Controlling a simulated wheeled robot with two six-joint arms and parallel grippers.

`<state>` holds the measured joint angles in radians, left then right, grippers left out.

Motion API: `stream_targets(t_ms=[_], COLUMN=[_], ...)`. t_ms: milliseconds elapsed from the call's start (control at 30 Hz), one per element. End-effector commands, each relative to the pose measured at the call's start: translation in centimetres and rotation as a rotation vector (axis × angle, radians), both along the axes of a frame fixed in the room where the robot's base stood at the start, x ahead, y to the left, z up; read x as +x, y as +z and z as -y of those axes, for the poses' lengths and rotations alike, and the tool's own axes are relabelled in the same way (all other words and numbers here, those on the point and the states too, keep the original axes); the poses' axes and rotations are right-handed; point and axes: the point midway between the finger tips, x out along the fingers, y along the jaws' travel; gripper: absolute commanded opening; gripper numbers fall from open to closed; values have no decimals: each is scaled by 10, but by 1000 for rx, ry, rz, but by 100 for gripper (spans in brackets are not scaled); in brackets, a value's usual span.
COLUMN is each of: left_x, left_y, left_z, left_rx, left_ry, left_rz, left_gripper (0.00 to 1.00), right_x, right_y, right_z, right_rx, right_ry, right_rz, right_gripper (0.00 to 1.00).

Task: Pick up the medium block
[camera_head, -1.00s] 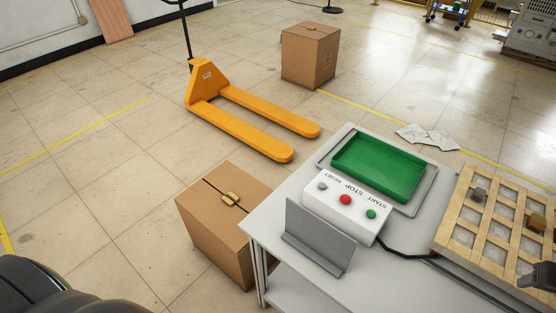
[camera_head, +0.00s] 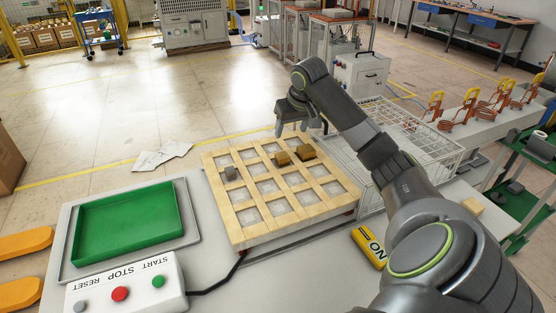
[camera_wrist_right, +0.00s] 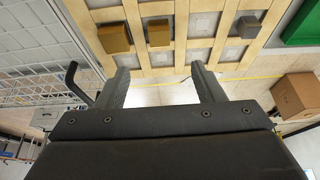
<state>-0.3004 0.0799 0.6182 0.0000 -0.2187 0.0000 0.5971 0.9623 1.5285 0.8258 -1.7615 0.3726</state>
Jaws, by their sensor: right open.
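A wooden grid tray (camera_head: 240,234) on the table holds three blocks. Two are brass-coloured: one in the middle (camera_head: 282,158), also in the right wrist view (camera_wrist_right: 158,33), and one to its right (camera_head: 306,152), which looks larger in the wrist view (camera_wrist_right: 115,38). A smaller grey block (camera_head: 231,172) sits toward the tray's left, also in the wrist view (camera_wrist_right: 247,27). The middle block looks the medium one. My right gripper (camera_head: 301,128) is open and empty, beyond the tray's far edge; its fingers (camera_wrist_right: 160,72) point toward the blocks, apart from them. My left gripper is out of view.
A green tray (camera_head: 125,222) and a button box (camera_head: 122,282) stand on the left of the table. A white wire rack (camera_head: 425,140) stands right of the wooden tray, near my right arm. A yellow device (camera_head: 368,247) lies in front.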

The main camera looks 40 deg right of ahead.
Motion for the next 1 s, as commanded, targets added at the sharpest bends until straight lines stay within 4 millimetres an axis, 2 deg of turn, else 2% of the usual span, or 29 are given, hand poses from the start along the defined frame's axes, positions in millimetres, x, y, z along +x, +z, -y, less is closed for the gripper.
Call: stream_targets(t_ms=[100,300,433,667,1000], left_x=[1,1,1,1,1], left_y=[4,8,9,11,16], left_z=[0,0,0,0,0], left_rx=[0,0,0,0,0], left_ry=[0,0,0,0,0], left_rz=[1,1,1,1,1], left_gripper=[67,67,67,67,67], right_x=[10,25,31,36,51], right_y=[-26,-63,-77,-89,-126], right_z=[2,7,9,11,18], right_rx=[5,3,1,1,1], right_ry=[-1,1,0,-1,0], right_rz=[-4,-3,-2,-3,-2], right_gripper=[62,62,62,62,62])
